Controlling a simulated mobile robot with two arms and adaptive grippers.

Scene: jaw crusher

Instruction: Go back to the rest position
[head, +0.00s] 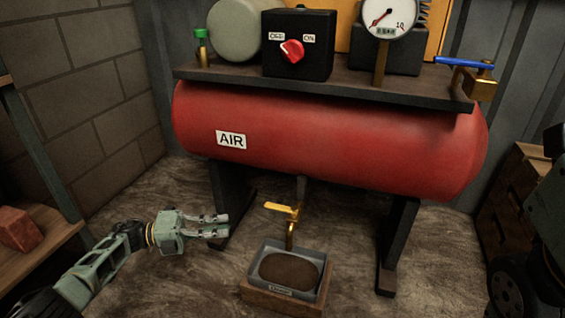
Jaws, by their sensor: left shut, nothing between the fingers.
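My left gripper (222,226) is shut and empty, low at the left in the head view. It points right, in front of the compressor's left leg and apart from the yellow drain valve (288,212). The red air tank (330,140) with the AIR label stands above and behind it. On the tank's top plate are a black switch box (298,65) with a red knob, a pressure gauge (389,17) and a blue-handled valve (464,65). My right gripper is out of view; dark parts of my right arm show at the right edge.
A grey tray (315,296) with a brown patch inside sits on a wooden block below the drain valve. A wooden shelf (45,250) with a reddish block (18,230) is at the left. Wooden crates (500,225) stand at the right. The brown floor (180,285) is mostly clear.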

